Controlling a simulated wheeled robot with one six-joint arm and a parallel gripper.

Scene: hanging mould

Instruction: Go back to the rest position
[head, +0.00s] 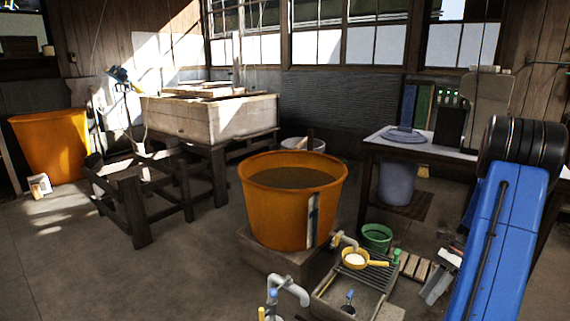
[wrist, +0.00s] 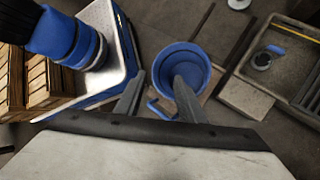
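My gripper (wrist: 158,80) shows in the wrist view, pointing down towards the floor. Its two dark fingers stand apart, with no object seen held between them. A blue round vessel-like thing (wrist: 195,56) lies beyond the fingertips, partly hidden by the right finger; I cannot tell its exact kind or whether it touches the finger. The pale gripper body fills the bottom of the wrist view. In the head view my blue arm link is at the right edge, and the gripper is out of view.
An orange tub (head: 268,208) stands in the middle on a low block. A sink (head: 350,297) with a yellow ladle (head: 355,260) and a green bucket (head: 377,237) are beside it. A table (head: 430,150) stands at right, a wooden vat (head: 205,120) behind. Floor at left front is clear.

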